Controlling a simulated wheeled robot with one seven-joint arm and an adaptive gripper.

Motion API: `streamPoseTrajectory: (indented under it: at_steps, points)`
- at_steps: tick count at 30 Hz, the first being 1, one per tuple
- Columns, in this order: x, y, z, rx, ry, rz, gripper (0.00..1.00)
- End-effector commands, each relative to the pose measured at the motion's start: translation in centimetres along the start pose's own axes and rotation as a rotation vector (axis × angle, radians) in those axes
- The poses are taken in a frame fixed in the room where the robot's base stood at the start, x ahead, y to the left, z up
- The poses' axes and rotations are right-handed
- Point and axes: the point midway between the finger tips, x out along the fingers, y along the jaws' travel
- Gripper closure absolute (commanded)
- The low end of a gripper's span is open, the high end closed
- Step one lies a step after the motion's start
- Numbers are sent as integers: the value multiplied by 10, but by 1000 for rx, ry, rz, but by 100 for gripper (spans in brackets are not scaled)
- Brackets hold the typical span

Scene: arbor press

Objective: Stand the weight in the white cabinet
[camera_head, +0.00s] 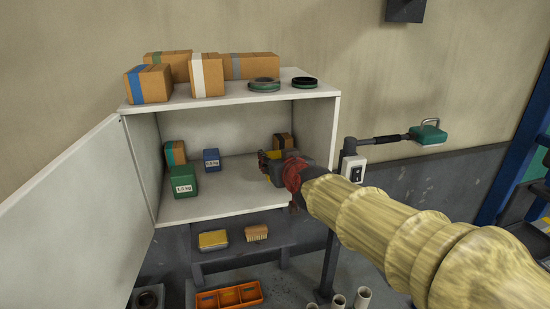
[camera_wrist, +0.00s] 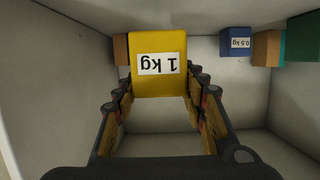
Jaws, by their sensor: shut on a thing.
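The white cabinet (camera_head: 235,97) stands against the wall with its door (camera_head: 70,225) swung open to the left. My gripper (camera_head: 269,165) reaches into its right side. It is shut on a yellow weight (camera_head: 275,154), mostly hidden behind the fingers in the head view. In the wrist view the weight (camera_wrist: 159,46) sits between both fingers, and its white "1 kg" label appears upside down. I cannot tell whether its base touches the cabinet floor.
Inside stand a green 1.5 kg weight (camera_head: 184,183), a blue 0.5 kg weight (camera_head: 211,160), a striped box (camera_head: 175,153) and a brown box (camera_head: 283,140) near my gripper. The middle floor is clear. Boxes and two rings (camera_head: 264,84) lie on top. A lever arm (camera_head: 385,139) is right.

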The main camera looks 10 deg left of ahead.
Motion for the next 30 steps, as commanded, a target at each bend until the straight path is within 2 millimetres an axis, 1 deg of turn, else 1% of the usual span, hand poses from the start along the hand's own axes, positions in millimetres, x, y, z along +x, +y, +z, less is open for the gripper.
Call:
streamPoseTrajectory:
  at_steps: [3, 8, 17, 21, 22, 30]
  points:
    - [5, 0, 17, -1, 4, 1, 100]
    - [9, 0, 28, -1, 5, 1, 100]
    - [9, 0, 28, 0, 5, 0, 100]
    - [10, 0, 32, 0, 5, 0, 100]
    - [11, 0, 36, 0, -4, 0, 57]
    - [11, 0, 36, 0, -4, 0, 42]
